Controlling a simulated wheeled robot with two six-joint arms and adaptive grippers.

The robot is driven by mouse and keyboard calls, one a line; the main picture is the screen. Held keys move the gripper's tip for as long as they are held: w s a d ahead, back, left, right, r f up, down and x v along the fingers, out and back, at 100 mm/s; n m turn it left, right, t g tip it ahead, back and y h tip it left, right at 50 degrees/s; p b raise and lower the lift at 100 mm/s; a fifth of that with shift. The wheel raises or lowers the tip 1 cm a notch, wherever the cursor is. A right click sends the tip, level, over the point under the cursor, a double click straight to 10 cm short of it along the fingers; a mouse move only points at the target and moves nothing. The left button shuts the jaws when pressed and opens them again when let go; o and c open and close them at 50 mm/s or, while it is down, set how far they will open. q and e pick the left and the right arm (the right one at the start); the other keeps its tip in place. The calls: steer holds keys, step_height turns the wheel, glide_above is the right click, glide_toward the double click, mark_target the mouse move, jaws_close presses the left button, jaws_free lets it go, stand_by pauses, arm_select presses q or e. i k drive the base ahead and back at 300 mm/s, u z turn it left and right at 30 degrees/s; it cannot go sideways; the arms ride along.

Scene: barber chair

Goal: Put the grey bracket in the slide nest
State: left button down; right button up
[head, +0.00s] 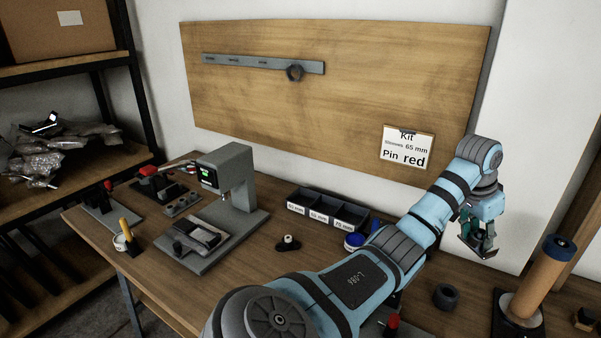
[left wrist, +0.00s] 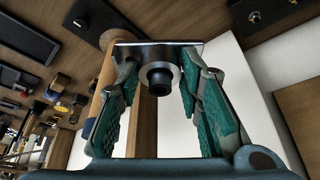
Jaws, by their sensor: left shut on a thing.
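My left gripper (head: 478,236) hangs over the right part of the bench, well above it, fingers pointing down. In the left wrist view its green-padded fingers (left wrist: 160,95) are shut on the grey bracket (left wrist: 190,52), a flat metal plate with a round collar and a dark bore or pin end. In the head view the bracket (head: 484,250) shows only as a small grey shape under the fingers. What looks like the slide nest (head: 205,236) is at the front of the grey press (head: 232,180), far left of the gripper. My right gripper is not in view.
Three dark bins (head: 322,212) stand behind the bench's middle. A black-based knob (head: 288,243) lies before them. A brown roll on a stand (head: 540,275) and a dark ring (head: 445,296) are at right. My left arm crosses the front.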

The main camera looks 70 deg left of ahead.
mark_target(202, 235)
steer(key=z, duration=0.3)
steer(key=k, duration=1.15)
steer(key=u, duration=1.6)
steer(key=i, duration=0.5)
steer(key=u, duration=0.05)
